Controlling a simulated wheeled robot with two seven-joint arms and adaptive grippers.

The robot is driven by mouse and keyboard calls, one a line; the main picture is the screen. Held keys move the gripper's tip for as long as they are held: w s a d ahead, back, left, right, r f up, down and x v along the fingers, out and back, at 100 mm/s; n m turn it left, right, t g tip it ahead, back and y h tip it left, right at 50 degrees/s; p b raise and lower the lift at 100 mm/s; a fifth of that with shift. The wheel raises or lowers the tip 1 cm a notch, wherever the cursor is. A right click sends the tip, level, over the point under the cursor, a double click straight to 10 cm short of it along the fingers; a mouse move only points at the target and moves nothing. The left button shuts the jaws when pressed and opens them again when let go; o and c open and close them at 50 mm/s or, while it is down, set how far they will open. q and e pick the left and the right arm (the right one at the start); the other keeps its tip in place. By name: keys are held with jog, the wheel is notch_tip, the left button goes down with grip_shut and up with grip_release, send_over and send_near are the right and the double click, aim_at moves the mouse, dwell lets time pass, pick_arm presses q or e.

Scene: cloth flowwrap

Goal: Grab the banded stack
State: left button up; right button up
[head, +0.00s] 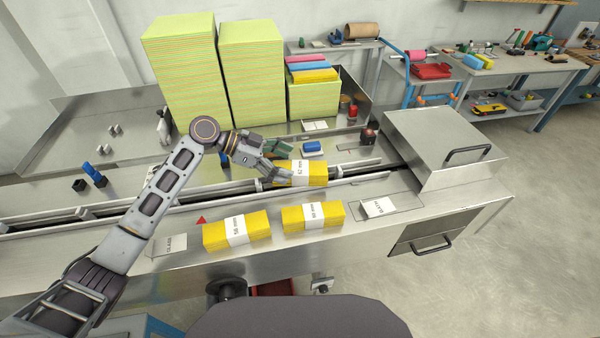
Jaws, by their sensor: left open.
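A yellow cloth stack with a white paper band (316,173) lies on the conveyor channel in the middle of the machine. My left gripper (277,168) is open at the left end of this stack, with its fingers close to it. I cannot tell whether they touch it. Two more yellow banded stacks lie on the front steel ledge, a larger left one (215,237) and a smaller right one (292,220). My right gripper is not in view.
Tall green-yellow cloth piles (180,75) stand behind the channel. A steel housing (430,140) closes off the channel's right end. A label card (378,207) lies right of the front stacks, and another card (169,245) lies left of them. A blue block (312,147) sits behind the channel.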

aim_at(298, 167)
pick_arm(q)
jog(key=shift+p+x, duration=0.4)
jog(key=shift+x, duration=0.4)
jog(key=shift+p+x, duration=0.5)
jog(key=shift+x, duration=1.25)
jog(key=shift+w+f, duration=0.1)
jog(key=shift+w, duration=0.1)
jog(key=shift+c, duration=0.6)
jog(key=c, duration=1)
